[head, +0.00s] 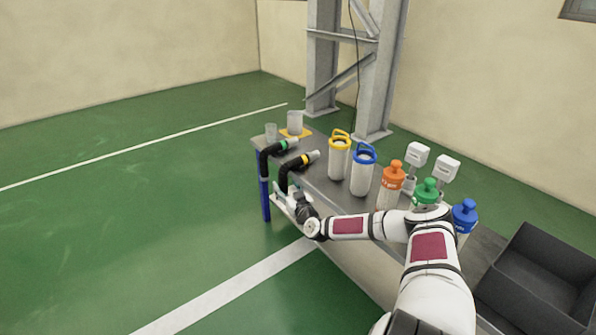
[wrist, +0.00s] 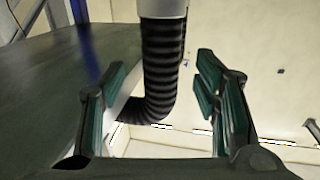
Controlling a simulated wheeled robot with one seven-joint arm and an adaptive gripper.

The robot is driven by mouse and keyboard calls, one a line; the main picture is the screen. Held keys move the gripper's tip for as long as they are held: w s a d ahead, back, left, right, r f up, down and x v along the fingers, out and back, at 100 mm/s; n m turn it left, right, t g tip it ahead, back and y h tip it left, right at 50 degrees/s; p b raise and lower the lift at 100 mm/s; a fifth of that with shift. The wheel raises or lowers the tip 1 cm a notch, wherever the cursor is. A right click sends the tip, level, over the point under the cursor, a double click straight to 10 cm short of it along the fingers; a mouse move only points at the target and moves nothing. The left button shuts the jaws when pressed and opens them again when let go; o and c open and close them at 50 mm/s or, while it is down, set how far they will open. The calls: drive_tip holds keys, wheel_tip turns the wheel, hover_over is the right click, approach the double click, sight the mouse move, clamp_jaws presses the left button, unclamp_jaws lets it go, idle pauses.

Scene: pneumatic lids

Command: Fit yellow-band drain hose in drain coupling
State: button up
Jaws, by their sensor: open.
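The yellow-band drain hose (head: 286,176) is black and bent, with a yellow band and a pale grey end (head: 315,154) lying over the table top. Its lower part hangs over the table's left edge. My gripper (head: 282,196) is beside that hanging part. In the wrist view my gripper (wrist: 161,78) is open, with a black ribbed hose (wrist: 162,50) showing between its fingers, apart from both. A grey sleeve (wrist: 162,7) tops this hose; no colour band shows there. I cannot pick out the drain coupling in either view.
A green-band hose (head: 266,160) lies just beyond. Dark bins (head: 535,285) stand at right. The floor left is clear.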

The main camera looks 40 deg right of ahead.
drive_tip(key=shift+w+d, duration=0.1)
drive_tip(key=shift+w, duration=0.85)
drive_tip(key=c, duration=1.3)
clamp_jaws()
drive_tip(key=shift+r, duration=0.15)
